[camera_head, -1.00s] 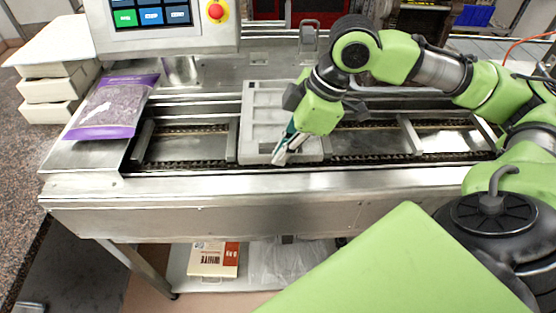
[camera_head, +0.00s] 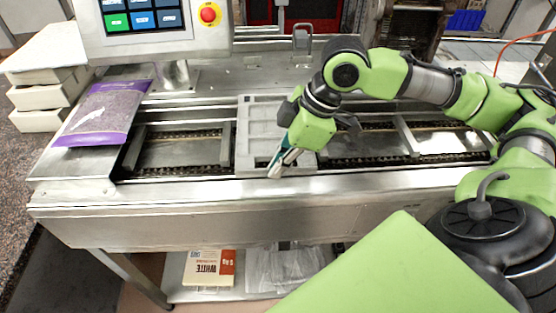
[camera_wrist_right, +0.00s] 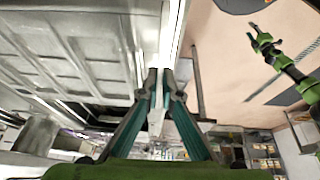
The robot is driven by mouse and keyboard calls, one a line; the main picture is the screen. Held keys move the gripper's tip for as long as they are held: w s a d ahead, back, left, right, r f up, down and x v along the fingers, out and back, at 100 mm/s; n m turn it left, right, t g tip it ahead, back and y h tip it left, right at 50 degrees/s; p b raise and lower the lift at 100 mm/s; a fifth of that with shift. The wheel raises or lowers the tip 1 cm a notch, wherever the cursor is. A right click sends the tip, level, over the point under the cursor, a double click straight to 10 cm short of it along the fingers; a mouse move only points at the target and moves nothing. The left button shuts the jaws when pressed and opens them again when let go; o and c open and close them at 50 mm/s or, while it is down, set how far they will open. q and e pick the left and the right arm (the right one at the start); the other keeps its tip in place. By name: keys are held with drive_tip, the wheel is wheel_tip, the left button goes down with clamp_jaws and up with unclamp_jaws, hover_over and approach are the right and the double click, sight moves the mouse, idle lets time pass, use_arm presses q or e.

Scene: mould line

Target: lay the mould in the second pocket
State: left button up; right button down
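The mould (camera_head: 256,138), a grey tray with rectangular recesses, lies between cross bars over the chain conveyor, just right of the bar (camera_head: 228,150). This looks like the second pocket from the left. Whether it rests fully down cannot be told. My right gripper (camera_head: 280,166) is at its near edge, fingers pointing down, covering part of its right side. In the right wrist view the mould (camera_wrist_right: 65,50) fills the left, and the teal-padded fingers (camera_wrist_right: 160,82) are close together at its rim, apparently shut on it.
The conveyor's front rail (camera_head: 200,190) runs close to the right fingers. An empty pocket (camera_head: 180,150) lies to the left. A purple bag (camera_head: 103,113) lies on the left end, below the control panel (camera_head: 150,25). White boxes (camera_head: 40,95) are stacked at far left.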

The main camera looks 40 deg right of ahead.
drive_tip(key=shift+f+b, duration=0.8)
drive_tip(key=shift+f, duration=1.4)
drive_tip(key=c, duration=2.2)
unclamp_jaws()
drive_tip(key=v, duration=1.2)
